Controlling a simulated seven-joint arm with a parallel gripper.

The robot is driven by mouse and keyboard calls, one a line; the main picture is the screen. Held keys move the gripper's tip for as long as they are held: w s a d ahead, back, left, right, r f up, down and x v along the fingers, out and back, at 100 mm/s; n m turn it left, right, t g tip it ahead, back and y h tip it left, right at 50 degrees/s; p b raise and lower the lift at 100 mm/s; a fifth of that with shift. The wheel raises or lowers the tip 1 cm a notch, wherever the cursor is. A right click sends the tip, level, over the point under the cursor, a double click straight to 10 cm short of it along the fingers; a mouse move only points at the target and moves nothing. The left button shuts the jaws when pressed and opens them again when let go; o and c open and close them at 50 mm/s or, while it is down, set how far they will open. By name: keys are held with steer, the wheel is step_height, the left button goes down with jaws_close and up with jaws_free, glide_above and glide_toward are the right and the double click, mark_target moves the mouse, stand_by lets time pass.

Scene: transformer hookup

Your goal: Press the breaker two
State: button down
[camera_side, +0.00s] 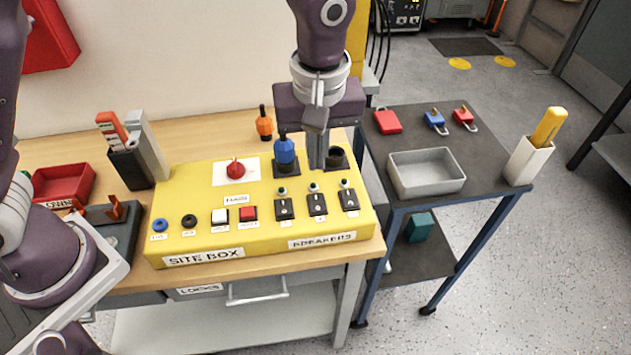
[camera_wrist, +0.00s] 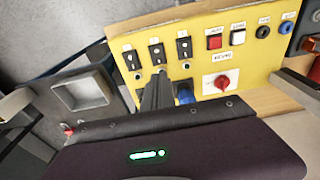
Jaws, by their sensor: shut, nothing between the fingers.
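The yellow site box (camera_side: 205,235) carries a row of three black breaker switches at its front right. The middle breaker, which I take as breaker two (camera_side: 317,204), sits between the left breaker (camera_side: 284,209) and the right breaker (camera_side: 349,200). A small round lamp sits behind each one. My gripper (camera_side: 317,167) is shut and empty, pointing down over the rear of the box, behind the middle breaker and apart from it. In the wrist view my shut fingers (camera_wrist: 158,80) point toward the middle breaker (camera_wrist: 157,54), with its lamp partly beside the fingertips.
A blue plug (camera_side: 284,150) stands in a socket just left of my fingers; an open black socket (camera_side: 337,157) is just right. A red knob (camera_side: 235,168) and several buttons lie further left. A grey tray (camera_side: 427,176) stands on the side table. Space above the breakers is clear.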

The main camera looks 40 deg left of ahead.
mark_target(315, 196)
steer(key=f, duration=0.8)
steer(key=shift+w+a+f, duration=0.3)
steer(key=shift+w+a, duration=0.05)
steer(key=shift+a+f, duration=0.1)
steer(key=shift+f, duration=0.15)
steer(key=shift+s+d+r, duration=0.3)
steer(key=shift+s+d, duration=0.2)
steer(key=shift+d, duration=0.1)
